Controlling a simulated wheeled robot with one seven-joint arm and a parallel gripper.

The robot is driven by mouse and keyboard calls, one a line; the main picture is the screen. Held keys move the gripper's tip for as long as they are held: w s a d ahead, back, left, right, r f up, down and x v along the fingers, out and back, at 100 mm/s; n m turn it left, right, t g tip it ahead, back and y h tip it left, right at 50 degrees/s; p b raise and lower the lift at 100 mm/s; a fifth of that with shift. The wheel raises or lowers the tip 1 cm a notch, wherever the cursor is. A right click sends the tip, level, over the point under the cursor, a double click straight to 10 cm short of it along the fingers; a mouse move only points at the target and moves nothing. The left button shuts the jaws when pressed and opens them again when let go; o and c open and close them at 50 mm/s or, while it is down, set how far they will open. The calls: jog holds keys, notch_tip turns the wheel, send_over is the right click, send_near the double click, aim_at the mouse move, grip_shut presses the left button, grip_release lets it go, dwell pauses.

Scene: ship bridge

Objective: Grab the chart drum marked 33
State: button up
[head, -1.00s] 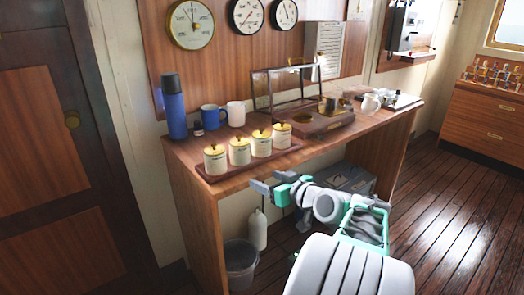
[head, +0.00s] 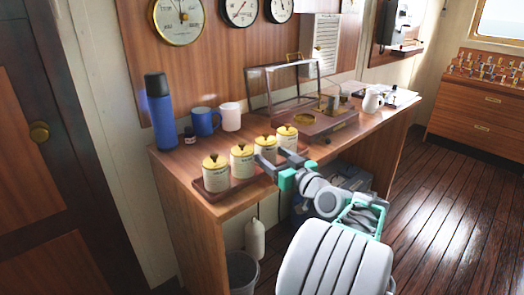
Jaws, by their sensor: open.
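Several cream drums with yellow lids stand in a row on a wooden tray (head: 243,189) at the front left of the desk. From left to right I see a first drum (head: 216,175), a second drum (head: 242,162), a third drum (head: 265,150) and a fourth drum (head: 287,138). Each carries dark lettering too small to read, so I cannot tell which is marked 33. My gripper (head: 276,164) is open and empty at the desk's front edge, by the right end of the tray. Its fingers overlap the lower parts of the two right-hand drums in the picture; contact is unclear.
A blue flask (head: 161,115), a blue mug (head: 205,122) and a white mug (head: 230,117) stand behind the drums. A bin (head: 242,272) is below the desk.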

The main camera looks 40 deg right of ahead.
aim_at(265, 150)
jog(key=w, duration=0.2)
jog(key=w+d, duration=0.1)
jog(key=w, duration=0.1)
jog(key=shift+w+f, duration=0.2)
jog(key=shift+w, duration=0.15)
jog(key=c, duration=1.2)
